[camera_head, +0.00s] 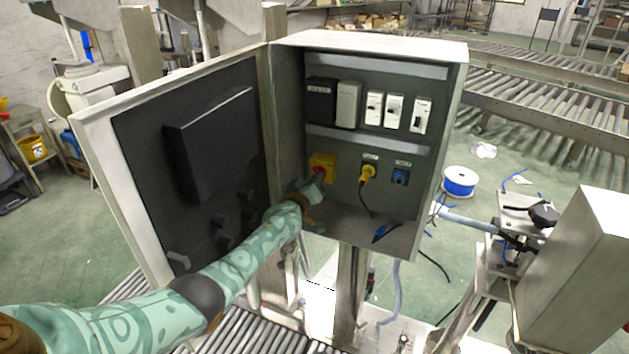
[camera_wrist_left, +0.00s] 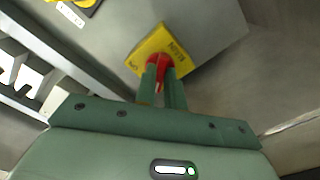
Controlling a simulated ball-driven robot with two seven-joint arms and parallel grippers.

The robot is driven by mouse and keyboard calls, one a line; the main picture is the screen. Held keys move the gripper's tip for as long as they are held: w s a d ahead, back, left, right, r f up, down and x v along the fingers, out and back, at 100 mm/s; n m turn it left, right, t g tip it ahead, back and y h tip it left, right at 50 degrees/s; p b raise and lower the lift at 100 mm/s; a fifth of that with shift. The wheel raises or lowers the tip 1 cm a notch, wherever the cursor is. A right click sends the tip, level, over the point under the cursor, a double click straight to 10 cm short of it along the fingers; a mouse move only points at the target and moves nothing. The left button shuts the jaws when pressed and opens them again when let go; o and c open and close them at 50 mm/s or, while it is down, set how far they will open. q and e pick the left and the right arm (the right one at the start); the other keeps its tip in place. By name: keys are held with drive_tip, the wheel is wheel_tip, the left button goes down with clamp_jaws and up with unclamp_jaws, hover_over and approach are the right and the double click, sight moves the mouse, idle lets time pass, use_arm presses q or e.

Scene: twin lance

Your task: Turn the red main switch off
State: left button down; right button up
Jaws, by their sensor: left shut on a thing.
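The red main switch (camera_wrist_left: 158,66) is a red knob on a yellow plate (camera_wrist_left: 182,46) in the left wrist view. In the head view the yellow plate (camera_head: 325,162) sits low on the left of the open cabinet's back panel, and the knob is mostly covered by my gripper. My left gripper (camera_wrist_left: 162,88) has its two green fingers shut on the red knob, one on each side. In the head view my left gripper (camera_head: 318,180) reaches into the cabinet from the left. My right gripper is not in view.
The grey cabinet (camera_head: 375,44) stands with its door (camera_head: 95,125) swung open to the left. A yellow plug (camera_head: 367,174) with a black cable and a blue socket (camera_head: 400,177) sit right of the switch. Several breakers (camera_head: 393,110) line the row above.

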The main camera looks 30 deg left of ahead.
use_arm(q)
drive_tip(key=shift+f+n, duration=0.15)
drive_tip(key=shift+n, duration=0.65)
drive_tip(key=c, duration=1.5)
unclamp_jaws()
drive_tip(key=shift+s, duration=0.1)
